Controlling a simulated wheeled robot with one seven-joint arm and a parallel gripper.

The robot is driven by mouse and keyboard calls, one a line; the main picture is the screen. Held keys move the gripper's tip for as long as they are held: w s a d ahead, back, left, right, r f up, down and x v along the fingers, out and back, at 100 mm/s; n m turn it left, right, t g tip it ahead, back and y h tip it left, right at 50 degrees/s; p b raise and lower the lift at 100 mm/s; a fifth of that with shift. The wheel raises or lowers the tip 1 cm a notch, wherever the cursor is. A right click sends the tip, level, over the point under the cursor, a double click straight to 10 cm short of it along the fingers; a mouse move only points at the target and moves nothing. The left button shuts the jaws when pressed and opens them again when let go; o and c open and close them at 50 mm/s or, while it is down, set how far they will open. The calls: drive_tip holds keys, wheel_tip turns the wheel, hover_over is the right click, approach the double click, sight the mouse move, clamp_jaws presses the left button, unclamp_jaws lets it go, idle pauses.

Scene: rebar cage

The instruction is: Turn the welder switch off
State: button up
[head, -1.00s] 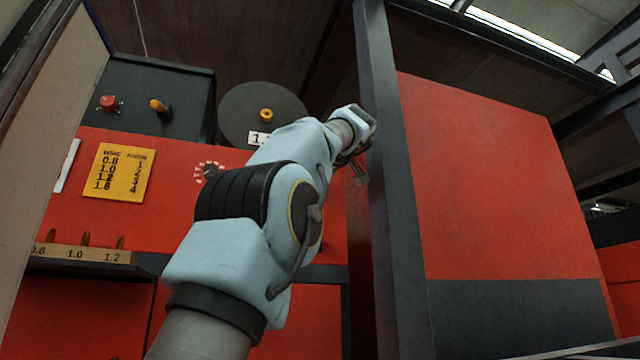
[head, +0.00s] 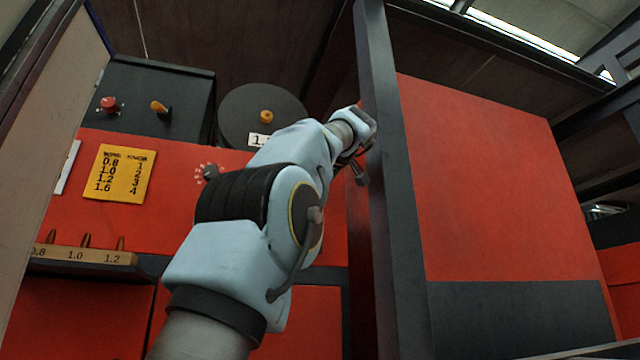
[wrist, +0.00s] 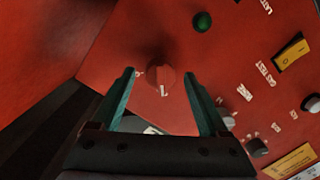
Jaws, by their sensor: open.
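In the wrist view a round red rotary switch (wrist: 163,80) with a white mark sits on a red panel (wrist: 110,50). White marks show beside it; its exact setting is hard to read. My gripper (wrist: 159,74) is open, with one finger on each side of the switch in the picture. I cannot tell whether the fingers touch it. In the head view my gripper (head: 358,170) is beside a dark upright post, and the switch is hidden there.
In the head view a dark post (head: 390,200) stands close to my wrist. A wire spool (head: 235,105) and yellow chart (head: 120,173) are left.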

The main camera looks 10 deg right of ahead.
drive_tip(key=s+d+r+b, duration=0.1)
drive_tip(key=s+b, duration=0.1)
drive_tip(key=s, duration=0.8)
drive_tip(key=shift+s+d, duration=0.15)
drive_tip(key=shift+s, duration=0.1)
